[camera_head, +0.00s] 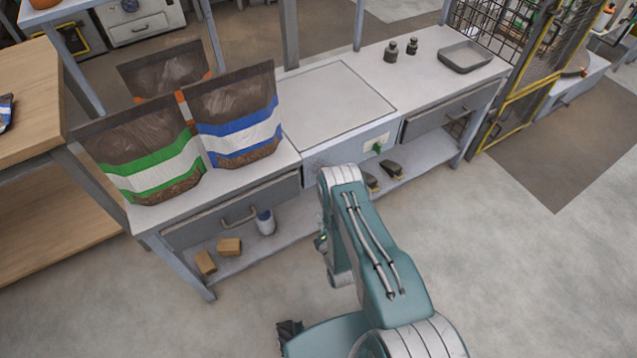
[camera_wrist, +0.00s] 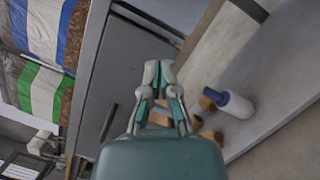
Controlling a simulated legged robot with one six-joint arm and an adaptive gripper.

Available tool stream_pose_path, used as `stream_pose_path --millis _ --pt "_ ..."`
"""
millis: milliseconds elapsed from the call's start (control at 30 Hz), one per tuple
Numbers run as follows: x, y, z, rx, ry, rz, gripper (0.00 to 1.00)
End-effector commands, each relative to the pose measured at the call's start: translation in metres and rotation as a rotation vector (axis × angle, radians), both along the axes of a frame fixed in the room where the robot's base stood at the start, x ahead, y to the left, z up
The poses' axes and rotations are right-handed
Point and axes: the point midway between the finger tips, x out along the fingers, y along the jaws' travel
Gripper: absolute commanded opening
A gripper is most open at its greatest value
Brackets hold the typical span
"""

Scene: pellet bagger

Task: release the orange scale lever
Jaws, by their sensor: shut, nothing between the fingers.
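The scale (camera_head: 338,105) is a flat pale plate set in the bench top, with a front panel carrying a green knob (camera_head: 377,148). I see no orange lever in either view; my arm covers the lower left of the scale front in the head view. My gripper (camera_wrist: 159,73) shows in the wrist view with its fingers together and nothing between them. It is in front of the bench's grey drawer (camera_wrist: 135,65), with the lower shelf to its right in the picture. Its fingers are hidden behind my arm in the head view.
Bags with green (camera_head: 150,165) and blue (camera_head: 243,130) bands stand left of the scale, a third behind. A white-and-blue cylinder (camera_head: 265,222) and small brown blocks (camera_head: 228,246) sit on the lower shelf. Weights (camera_head: 391,52) and a grey tray (camera_head: 466,56) stand right. The front floor is clear.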

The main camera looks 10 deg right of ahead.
Motion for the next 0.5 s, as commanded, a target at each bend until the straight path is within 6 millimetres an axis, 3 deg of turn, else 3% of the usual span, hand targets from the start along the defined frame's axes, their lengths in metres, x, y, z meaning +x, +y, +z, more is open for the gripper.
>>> stream_pose_path --millis 267,500 --pt "0.003 0.001 0.001 0.001 0.001 0.000 0.00" --pt "0.036 0.004 0.006 0.001 -0.003 -0.001 0.00"
